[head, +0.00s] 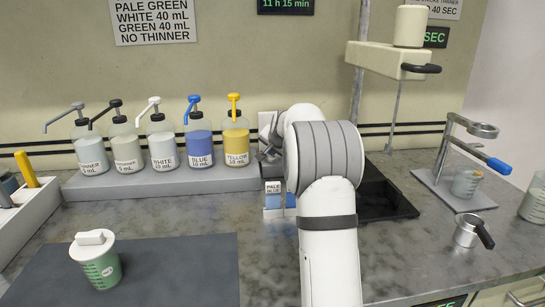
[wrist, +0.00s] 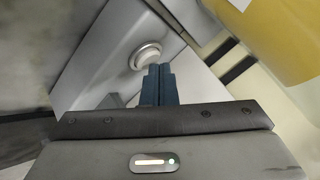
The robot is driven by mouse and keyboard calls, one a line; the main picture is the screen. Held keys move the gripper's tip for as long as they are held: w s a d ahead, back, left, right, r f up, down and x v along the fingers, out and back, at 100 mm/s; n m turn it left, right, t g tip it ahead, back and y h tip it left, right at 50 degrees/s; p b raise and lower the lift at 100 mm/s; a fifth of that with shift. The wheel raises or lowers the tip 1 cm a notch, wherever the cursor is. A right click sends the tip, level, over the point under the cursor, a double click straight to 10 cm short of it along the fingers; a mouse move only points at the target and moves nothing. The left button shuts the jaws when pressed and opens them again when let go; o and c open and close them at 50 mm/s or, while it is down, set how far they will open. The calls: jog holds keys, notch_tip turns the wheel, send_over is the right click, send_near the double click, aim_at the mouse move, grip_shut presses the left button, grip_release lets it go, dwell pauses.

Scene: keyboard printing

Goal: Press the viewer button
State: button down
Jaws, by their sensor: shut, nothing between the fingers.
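A round, pale button (wrist: 146,55) with a raised rim sits on a grey panel (wrist: 98,62) in the wrist view. My gripper (wrist: 158,68) is shut and empty, its dark blue fingertips just below the button in the picture. The tips overlap the button's lower edge; I cannot tell whether they touch it. In the head view my white arm covers most of that spot. Only part of a light grey device (head: 268,121) shows left of the arm, with dark parts of my gripper in front of it.
Several pump bottles stand on a grey rack, with the yellow bottle (head: 236,143) nearest my arm; its yellow body (wrist: 275,35) fills the wrist view's upper right. A small box labelled pale blue (head: 273,188) stands below. A lidded green cup (head: 97,262) sits on the dark mat (head: 185,265).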

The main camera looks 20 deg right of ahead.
aim_at(272, 158)
jog(key=shift+a+f, duration=0.1)
jog(key=shift+f, duration=0.25)
jog(key=shift+s, duration=0.1)
jog(key=shift+r+p, duration=0.25)
jog(key=shift+p, duration=0.05)
jog(key=shift+r, duration=0.15)
notch_tip(272, 158, up, 6)
jog(key=p, duration=0.4)
jog(key=shift+r+p, duration=0.1)
jog(key=shift+p, duration=0.3)
